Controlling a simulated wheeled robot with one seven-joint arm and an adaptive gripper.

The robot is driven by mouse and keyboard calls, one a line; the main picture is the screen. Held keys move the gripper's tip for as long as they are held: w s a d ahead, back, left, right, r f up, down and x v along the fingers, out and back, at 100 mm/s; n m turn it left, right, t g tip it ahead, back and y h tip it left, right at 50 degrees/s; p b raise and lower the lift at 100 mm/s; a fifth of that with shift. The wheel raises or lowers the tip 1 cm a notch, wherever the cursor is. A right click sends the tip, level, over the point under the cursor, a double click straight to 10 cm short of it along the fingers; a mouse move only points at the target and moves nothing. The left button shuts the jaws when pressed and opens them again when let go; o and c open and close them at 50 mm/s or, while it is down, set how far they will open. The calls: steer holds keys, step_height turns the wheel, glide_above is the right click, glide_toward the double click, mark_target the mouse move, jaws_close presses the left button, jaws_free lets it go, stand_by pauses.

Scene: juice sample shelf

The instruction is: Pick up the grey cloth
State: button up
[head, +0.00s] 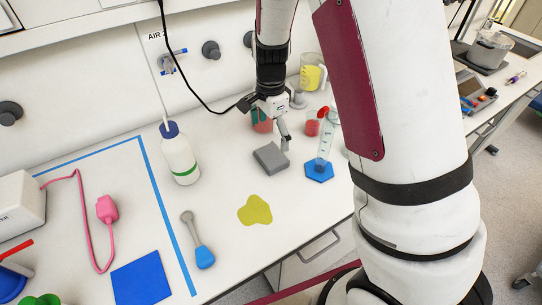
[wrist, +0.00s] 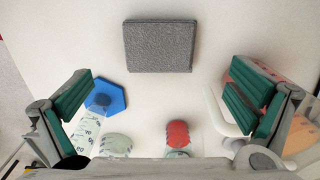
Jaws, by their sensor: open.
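The grey cloth (head: 270,157) looks like a thick, roughly square folded pad lying flat on the white bench. In the wrist view the cloth (wrist: 160,46) lies near the top centre, beyond the fingertips, with nothing covering it. My gripper (head: 284,142) is just above and behind the cloth in the head view, and one finger partly overlaps its far edge in the picture. In the wrist view my gripper (wrist: 163,95) has its two green-padded fingers wide apart, with nothing held between them. Whether a finger touches the cloth cannot be told.
A clear cylinder on a blue hexagonal base (head: 319,172) stands right of the cloth, with a small red-filled beaker (head: 312,124) behind. A yellow patch (head: 255,210) lies in front. A white bottle (head: 180,158) stands left. A yellow-filled jug (head: 312,76) is at the back.

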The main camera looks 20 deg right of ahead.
mark_target(271, 154)
steer(key=shift+d+f+p, duration=0.1)
steer(key=shift+f+p, duration=0.3)
steer(key=shift+f, duration=3.55)
steer(key=shift+c, duration=0.6)
steer(key=c, duration=0.9)
